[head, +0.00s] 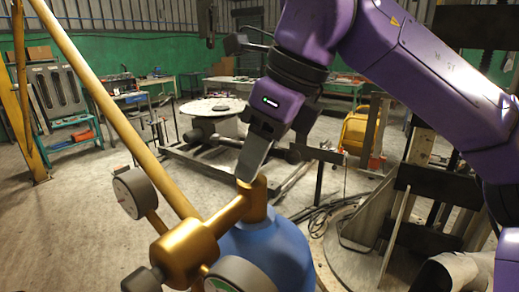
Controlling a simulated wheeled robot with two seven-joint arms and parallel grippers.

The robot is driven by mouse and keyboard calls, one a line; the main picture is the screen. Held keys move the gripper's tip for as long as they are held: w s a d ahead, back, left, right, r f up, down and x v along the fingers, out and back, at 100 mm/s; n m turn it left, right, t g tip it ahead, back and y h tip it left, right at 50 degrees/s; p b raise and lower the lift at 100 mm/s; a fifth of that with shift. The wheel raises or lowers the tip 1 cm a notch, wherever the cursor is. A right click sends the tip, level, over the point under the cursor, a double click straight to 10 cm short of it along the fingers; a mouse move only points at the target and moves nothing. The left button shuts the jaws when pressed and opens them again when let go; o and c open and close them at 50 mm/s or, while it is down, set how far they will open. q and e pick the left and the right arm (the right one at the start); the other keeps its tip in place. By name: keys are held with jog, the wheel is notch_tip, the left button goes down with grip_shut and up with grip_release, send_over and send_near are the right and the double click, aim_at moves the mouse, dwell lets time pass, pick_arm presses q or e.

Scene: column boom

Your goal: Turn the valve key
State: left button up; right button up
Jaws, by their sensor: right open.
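A blue gas cylinder (265,252) stands at the bottom centre with a brass valve fitting (190,250) on top. A short brass stub (253,196) rises from the fitting; I cannot clearly make out a separate valve key. A round gauge (129,194) sits at the left of the fitting, and another gauge shows at the bottom edge. My right gripper (255,163) comes down from above on the purple arm. Its grey finger reaches to the brass stub, seeming to touch or overlap it. The gripper is open. My left gripper is out of view.
A long yellow pole (113,103) slants from the upper left down behind the fitting. A round table (213,107) and workbenches stand farther back. Cables (335,210) and dark metal frames lie on the right. The floor at left is mostly clear.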

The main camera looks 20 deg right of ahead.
jog(key=shift+w+a+f, duration=0.15)
jog(key=shift+w+a, duration=0.2)
jog(key=shift+w, duration=0.45)
jog(key=shift+w+a, duration=0.2)
jog(key=shift+a, duration=0.1)
jog(key=shift+c, duration=0.6)
jog(key=shift+s+a, duration=0.1)
jog(key=shift+s, duration=0.25)
jog(key=c, duration=0.5)
jog(key=shift+s+r, duration=0.25)
jog(key=shift+s, duration=0.1)
grip_shut()
jog(key=shift+w+d, duration=0.1)
jog(key=shift+d, duration=0.15)
